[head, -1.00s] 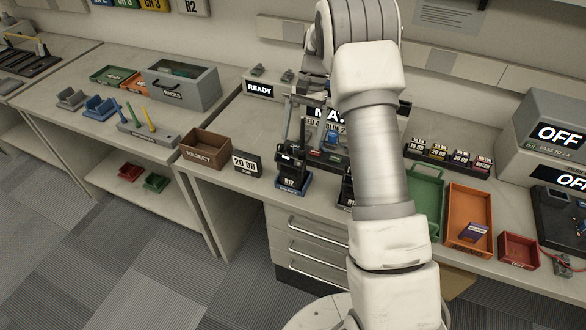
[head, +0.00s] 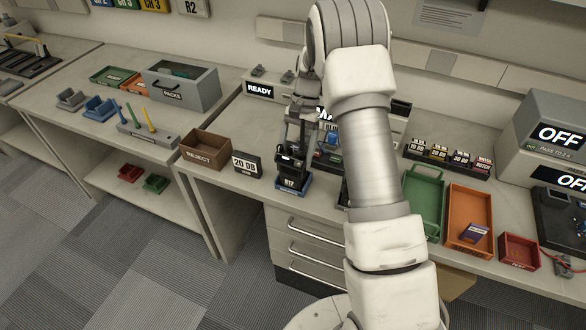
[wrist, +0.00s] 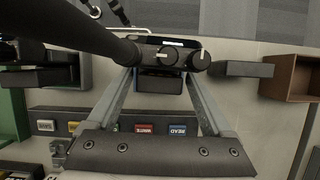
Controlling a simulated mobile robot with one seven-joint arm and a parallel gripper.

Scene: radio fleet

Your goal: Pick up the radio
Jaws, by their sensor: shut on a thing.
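The radio (head: 288,172) is black, with a white label that appears to read R17. It stands upright at a blue-edged base (head: 293,190) on the bench, and I see no clear gap under it. My gripper (head: 296,146) comes down from above and is shut on the upper part of the radio. In the wrist view the radio's top (wrist: 168,54) shows knobs and a thick antenna running to the upper left. The fingers of my gripper (wrist: 160,75) lie on either side of its body. My arm hides part of the bench behind.
A brown reject bin (head: 206,147) and a "20 DB" block (head: 246,165) stand to the left. A green tray (head: 423,200) and an orange tray (head: 468,215) lie to the right. In the wrist view a button panel with READ and WRITE labels (wrist: 150,126) is close by.

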